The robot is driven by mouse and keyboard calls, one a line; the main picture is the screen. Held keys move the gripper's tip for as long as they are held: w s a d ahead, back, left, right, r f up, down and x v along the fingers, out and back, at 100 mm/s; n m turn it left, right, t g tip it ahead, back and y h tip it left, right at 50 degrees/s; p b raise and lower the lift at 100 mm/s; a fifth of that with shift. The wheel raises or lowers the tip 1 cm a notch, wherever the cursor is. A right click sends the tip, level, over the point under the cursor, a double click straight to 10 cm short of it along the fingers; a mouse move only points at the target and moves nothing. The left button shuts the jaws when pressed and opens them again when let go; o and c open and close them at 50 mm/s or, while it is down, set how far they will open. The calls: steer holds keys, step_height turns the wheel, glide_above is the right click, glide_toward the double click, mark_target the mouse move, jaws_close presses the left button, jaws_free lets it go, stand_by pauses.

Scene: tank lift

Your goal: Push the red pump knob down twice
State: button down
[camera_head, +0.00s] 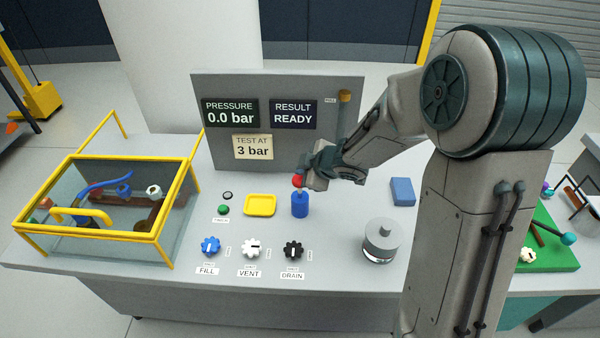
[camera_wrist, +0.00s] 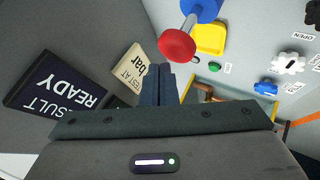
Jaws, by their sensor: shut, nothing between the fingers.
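The red pump knob (camera_head: 298,181) sits on top of a thin rod above a blue pump body (camera_head: 300,205), standing upright on the grey bench. The red knob (camera_wrist: 176,45) is raised on its rod in the wrist view, with the blue body (camera_wrist: 203,8) beyond it. My gripper (camera_head: 311,178) is beside the knob, at its right in the head view. In the wrist view my gripper (camera_wrist: 160,70) is shut and empty, its fingertips close to the knob's edge. I cannot tell whether they touch it.
A panel (camera_head: 290,78) behind the pump reads 0.0 bar, READY and test at 3 bar. A yellow tray (camera_head: 260,197) and green button (camera_head: 223,210) are left of the pump. Blue, white and black valve knobs stand in front. A glass tank (camera_head: 100,236) is at left.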

steer(key=shift+r, duration=0.25)
step_height(320, 180, up, 5)
steer(key=p, duration=0.5)
steer(key=shift+f, duration=0.1)
stand_by(2.4)
